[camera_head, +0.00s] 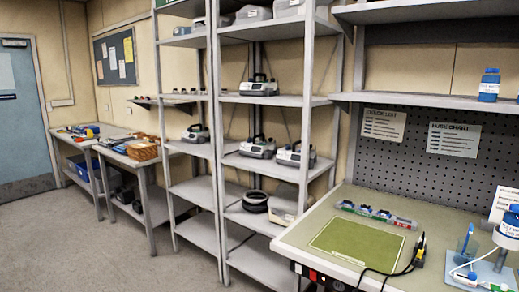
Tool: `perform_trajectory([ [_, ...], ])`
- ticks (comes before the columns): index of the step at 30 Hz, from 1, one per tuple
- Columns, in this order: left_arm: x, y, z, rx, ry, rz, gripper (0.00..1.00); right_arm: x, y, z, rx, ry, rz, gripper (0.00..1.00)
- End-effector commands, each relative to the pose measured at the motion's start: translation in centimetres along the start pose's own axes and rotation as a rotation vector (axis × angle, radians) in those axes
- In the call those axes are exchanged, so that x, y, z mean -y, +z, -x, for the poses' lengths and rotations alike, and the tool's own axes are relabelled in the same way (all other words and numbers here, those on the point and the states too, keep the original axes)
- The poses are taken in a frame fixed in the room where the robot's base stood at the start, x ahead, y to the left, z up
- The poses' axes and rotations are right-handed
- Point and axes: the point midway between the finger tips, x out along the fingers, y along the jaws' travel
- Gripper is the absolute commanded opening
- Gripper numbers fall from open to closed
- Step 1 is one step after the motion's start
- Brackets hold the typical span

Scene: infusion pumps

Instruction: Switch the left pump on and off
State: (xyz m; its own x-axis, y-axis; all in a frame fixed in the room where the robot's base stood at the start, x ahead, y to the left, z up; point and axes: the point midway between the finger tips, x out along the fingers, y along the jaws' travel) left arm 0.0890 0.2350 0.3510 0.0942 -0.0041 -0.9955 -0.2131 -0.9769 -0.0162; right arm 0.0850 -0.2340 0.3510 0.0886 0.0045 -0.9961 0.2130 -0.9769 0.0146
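Several grey pump-like devices with dark handles stand on the metal shelving. A pair sits side by side on the middle shelf: a left one (257,148) and a right one (295,156). Another single pump (259,87) stands on the shelf above. One more pump (195,134) stands on the rack to the left. I cannot tell which one the task calls the left pump, nor whether any is switched on; they are too small to read. Neither of my grippers is in view.
Floor (90,245) is clear at the left. A blue door (25,120) stands far left.

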Motion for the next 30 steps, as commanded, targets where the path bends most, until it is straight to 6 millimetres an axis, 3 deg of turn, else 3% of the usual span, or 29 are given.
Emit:
perform_trajectory([
  [2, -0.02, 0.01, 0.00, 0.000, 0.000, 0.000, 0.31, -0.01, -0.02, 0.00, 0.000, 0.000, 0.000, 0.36],
  [5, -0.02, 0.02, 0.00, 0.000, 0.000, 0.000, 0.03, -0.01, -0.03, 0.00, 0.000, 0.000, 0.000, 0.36],
  [6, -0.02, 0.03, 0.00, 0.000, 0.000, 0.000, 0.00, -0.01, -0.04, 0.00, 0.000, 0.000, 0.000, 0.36],
  [30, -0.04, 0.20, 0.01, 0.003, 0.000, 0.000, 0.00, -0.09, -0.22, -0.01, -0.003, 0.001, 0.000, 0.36],
])
